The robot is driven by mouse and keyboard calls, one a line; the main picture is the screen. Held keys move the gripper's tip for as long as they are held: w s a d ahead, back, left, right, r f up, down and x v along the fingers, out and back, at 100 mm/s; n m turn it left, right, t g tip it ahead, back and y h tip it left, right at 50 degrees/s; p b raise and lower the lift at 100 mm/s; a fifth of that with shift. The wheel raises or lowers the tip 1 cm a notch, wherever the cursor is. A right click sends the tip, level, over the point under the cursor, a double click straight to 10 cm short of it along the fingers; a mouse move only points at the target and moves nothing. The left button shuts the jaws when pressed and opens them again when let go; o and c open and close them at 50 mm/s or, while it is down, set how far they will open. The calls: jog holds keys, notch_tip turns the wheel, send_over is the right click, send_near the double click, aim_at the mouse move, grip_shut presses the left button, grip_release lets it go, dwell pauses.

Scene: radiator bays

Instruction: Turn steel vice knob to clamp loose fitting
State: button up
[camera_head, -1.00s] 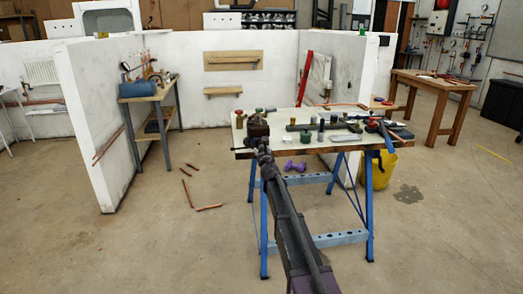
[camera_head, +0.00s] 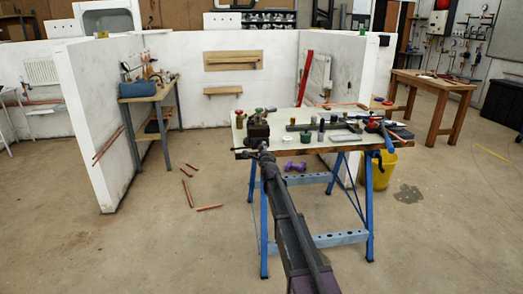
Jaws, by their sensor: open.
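A small dark vice (camera_head: 258,129) stands at the left front edge of the workbench top. Its steel knob and handle cannot be made out clearly at this size. A small green-topped piece (camera_head: 259,112) shows at the top of the vice; I cannot tell whether it is the loose fitting. My arm reaches up from the bottom, and my gripper (camera_head: 263,150) is at the front of the vice, close to its knob side. My gripper is open. I cannot tell whether it touches the vice, since its fingers are small and dark.
The workbench (camera_head: 330,151) on blue trestles (camera_head: 264,215) carries several fittings and tools. A red and blue tool (camera_head: 387,140) lies at its right end. Copper pipe pieces (camera_head: 188,193) lie on the floor at the left.

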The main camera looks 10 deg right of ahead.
jog(key=shift+w, duration=0.1)
dwell(0.4)
grip_shut()
